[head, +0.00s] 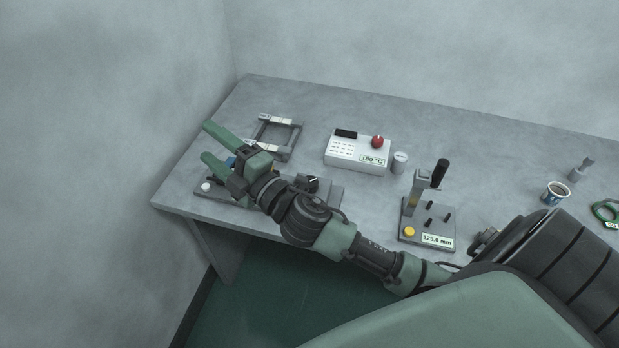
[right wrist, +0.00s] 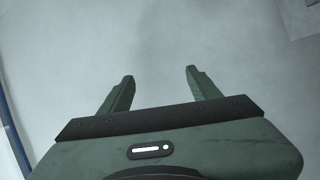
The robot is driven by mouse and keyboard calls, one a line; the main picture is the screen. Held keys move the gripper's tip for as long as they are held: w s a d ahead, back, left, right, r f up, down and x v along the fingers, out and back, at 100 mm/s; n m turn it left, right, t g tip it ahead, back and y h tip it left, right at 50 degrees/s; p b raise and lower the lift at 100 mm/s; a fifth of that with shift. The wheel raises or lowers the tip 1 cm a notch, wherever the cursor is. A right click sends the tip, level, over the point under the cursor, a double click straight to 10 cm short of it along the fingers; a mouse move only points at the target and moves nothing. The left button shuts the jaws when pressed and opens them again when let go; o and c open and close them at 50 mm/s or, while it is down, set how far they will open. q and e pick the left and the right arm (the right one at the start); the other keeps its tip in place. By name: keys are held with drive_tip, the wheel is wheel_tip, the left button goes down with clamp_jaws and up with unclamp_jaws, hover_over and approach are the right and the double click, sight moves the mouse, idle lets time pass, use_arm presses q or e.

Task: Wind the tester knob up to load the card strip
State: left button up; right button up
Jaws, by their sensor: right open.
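My right gripper (head: 208,142) is open and empty, over the left end of the table. It hides part of a low grey device (head: 325,197), which looks like the tester. A black knob (head: 311,183) with a white mark stands at the device's right. A white button (head: 206,187) and a bit of blue (head: 231,162) show at its left. I cannot make out a card strip in the device. In the right wrist view the two green fingers (right wrist: 160,76) stand apart with nothing between them. My left gripper is not in view.
A grey frame (head: 289,142) with white strips stands behind the gripper. A white box (head: 342,149) with a red knob reads 180 °C. A cup (head: 555,193) stands at right. A wall borders the table's left end.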

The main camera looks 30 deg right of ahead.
drive_tip(key=s+a+r+n+g+y, duration=0.2)
drive_tip(key=a+r+n+g+y, duration=0.25)
drive_tip(key=a+n+y, duration=0.8)
drive_tip(key=n+g+h, duration=1.4)
drive_tip(key=n+h, duration=0.5)
hover_over(310, 181)
wheel_tip(310, 181, down, 16)
drive_tip(key=shift+a+f, duration=0.1)
drive_tip(key=shift+s+d+f, duration=0.1)
drive_tip(key=shift+d+f, duration=0.1)
wheel_tip(310, 181, down, 6)
drive_tip(key=shift+a+p, duration=0.15)
drive_tip(key=shift+p, duration=0.8)
drive_tip(key=shift+f, duration=0.55)
drive_tip(key=shift+c, duration=0.3)
